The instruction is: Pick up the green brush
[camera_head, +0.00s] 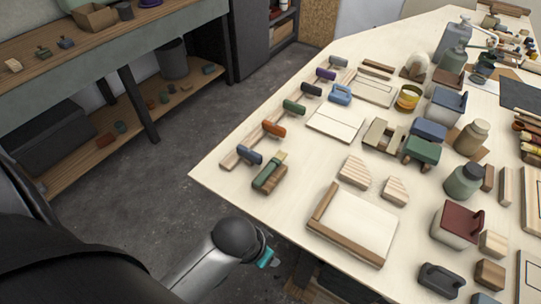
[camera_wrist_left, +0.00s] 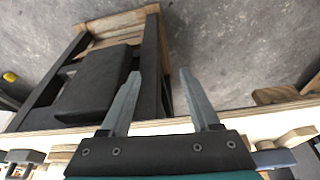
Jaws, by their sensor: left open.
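The green brush (camera_head: 269,173), a small green block with a pale wooden top part, lies near the table's left front edge, beside the wooden rail of coloured handles. My left gripper (camera_head: 266,257) is below and right of it in the head view, off the table's front edge; only its teal part shows and its fingers are hidden there. In the left wrist view my left gripper (camera_wrist_left: 159,72) is open, with nothing between its fingers and floor behind them. The brush cannot be made out in that view. My right gripper is not in view.
The rail (camera_head: 237,156) holds several handles, with a dark blue one (camera_head: 249,154) close to the brush. A wooden-edged tray (camera_head: 352,229) and pale wood blocks (camera_head: 355,171) lie right of it. The table edge (camera_wrist_left: 60,140) crosses the wrist view; a black padded thing (camera_wrist_left: 95,82) stands beyond.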

